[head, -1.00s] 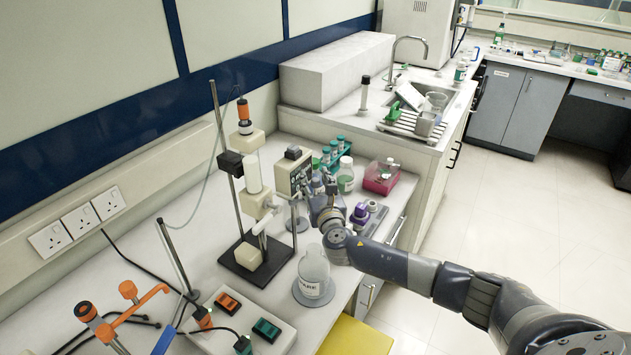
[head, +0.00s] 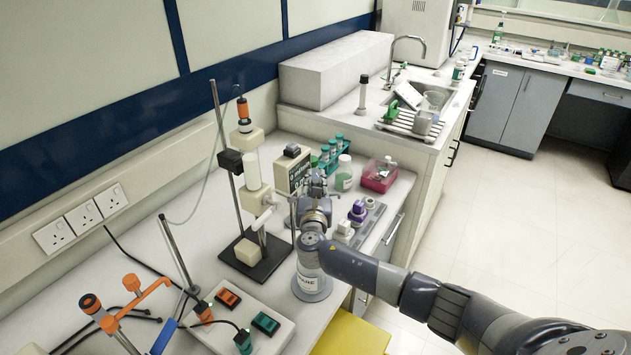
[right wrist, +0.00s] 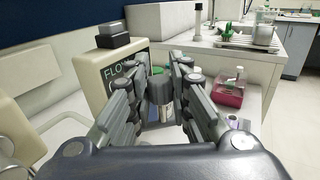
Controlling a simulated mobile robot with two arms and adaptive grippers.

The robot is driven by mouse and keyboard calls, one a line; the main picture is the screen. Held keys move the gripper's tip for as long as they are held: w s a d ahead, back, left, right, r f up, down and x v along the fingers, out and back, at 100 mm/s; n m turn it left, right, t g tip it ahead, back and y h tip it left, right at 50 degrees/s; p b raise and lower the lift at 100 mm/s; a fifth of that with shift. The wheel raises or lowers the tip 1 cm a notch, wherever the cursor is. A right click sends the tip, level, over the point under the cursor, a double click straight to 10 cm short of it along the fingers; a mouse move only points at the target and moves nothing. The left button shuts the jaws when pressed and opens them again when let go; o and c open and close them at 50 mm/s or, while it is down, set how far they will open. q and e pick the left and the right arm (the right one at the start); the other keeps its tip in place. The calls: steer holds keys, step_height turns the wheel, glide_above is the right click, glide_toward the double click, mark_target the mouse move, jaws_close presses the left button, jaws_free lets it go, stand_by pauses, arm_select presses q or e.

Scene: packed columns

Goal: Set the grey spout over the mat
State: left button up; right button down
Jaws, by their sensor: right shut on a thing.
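My right gripper (head: 314,181) is above the bench, right of the column stand, with its fingers closed in. In the right wrist view a short grey cylindrical piece sits between the fingertips (right wrist: 160,90); it looks like the grey spout (right wrist: 160,88). The fingers hide most of it in the head view. My left gripper is not in view.
The column stand (head: 257,262) is close on the left. A glass bottle (head: 312,284) stands beneath my forearm.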

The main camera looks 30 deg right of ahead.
steer(key=shift+s+a+m+g+h+b, duration=0.25)
steer(key=shift+s+m+g+h, duration=0.15)
steer(key=shift+m+g+h, duration=0.45)
steer(key=shift+s+a+m+g+h+b, duration=0.25)
steer(key=shift+s+m+g+h, duration=0.15)
steer(key=shift+m+g+h, duration=0.45)
steer(key=shift+s+a+m+g+h+b, duration=0.15)
steer(key=shift+s+m+g+h+b, duration=0.2)
steer(key=shift+m+g+h, duration=0.5)
steer(key=shift+n, duration=0.25)
steer(key=c, duration=1.5)
jaws_free()
steer(key=shift+o, duration=0.2)
steer(key=v, duration=1.2)
steer(key=shift+f, duration=0.25)
